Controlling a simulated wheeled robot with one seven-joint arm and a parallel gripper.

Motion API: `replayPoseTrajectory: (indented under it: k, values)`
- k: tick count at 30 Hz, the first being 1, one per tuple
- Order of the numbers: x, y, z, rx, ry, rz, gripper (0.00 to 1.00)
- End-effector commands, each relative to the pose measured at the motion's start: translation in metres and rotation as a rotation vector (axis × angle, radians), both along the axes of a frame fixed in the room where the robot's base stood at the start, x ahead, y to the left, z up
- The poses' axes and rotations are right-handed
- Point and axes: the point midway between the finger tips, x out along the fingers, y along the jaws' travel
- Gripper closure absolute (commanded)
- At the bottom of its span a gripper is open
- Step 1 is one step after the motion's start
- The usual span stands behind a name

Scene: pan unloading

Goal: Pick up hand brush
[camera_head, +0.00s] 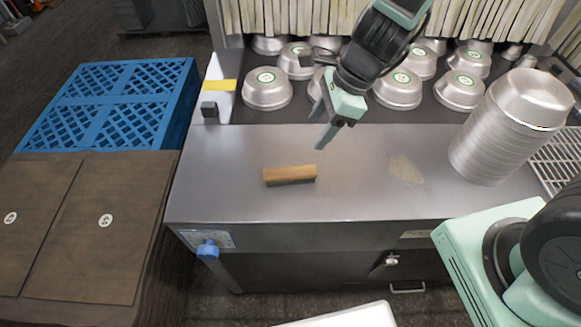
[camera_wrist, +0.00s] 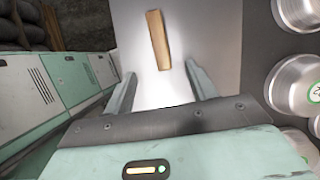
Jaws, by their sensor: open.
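The hand brush (camera_head: 290,174) lies on the steel counter, near its front left part. It has a tan wooden back with a dark strip along its near side. In the wrist view the brush (camera_wrist: 158,40) lies lengthwise ahead of the fingers, roughly between their lines. My gripper (camera_head: 323,140) is above the counter, up and to the right of the brush in the head view. Its fingers (camera_wrist: 160,78) are apart with nothing between them. The gripper does not touch the brush.
Several upturned metal pans (camera_head: 266,89) stand behind on the dark conveyor. A tall stack of pans (camera_head: 505,130) stands at the counter's right. The steel counter (camera_head: 350,190) is clear around the brush. A blue crate (camera_head: 115,100) and brown-topped boxes (camera_head: 75,220) are left.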

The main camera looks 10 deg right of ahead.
Motion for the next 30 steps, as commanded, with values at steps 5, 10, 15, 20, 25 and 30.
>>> replayPoseTrajectory:
  k: [5,10,15,20,25,30]
  values:
    - [0.000,0.014,-0.040,-0.001,0.005,0.003,0.44]
    - [0.001,0.028,-0.072,-0.001,0.004,0.006,0.44]
    - [0.002,0.038,-0.095,0.000,0.001,0.007,0.44]
    - [0.003,0.042,-0.102,0.000,0.000,0.008,0.44]
    - [0.002,0.048,-0.120,-0.001,0.001,0.008,0.44]
    - [0.003,0.056,-0.141,-0.001,0.002,0.009,0.44]
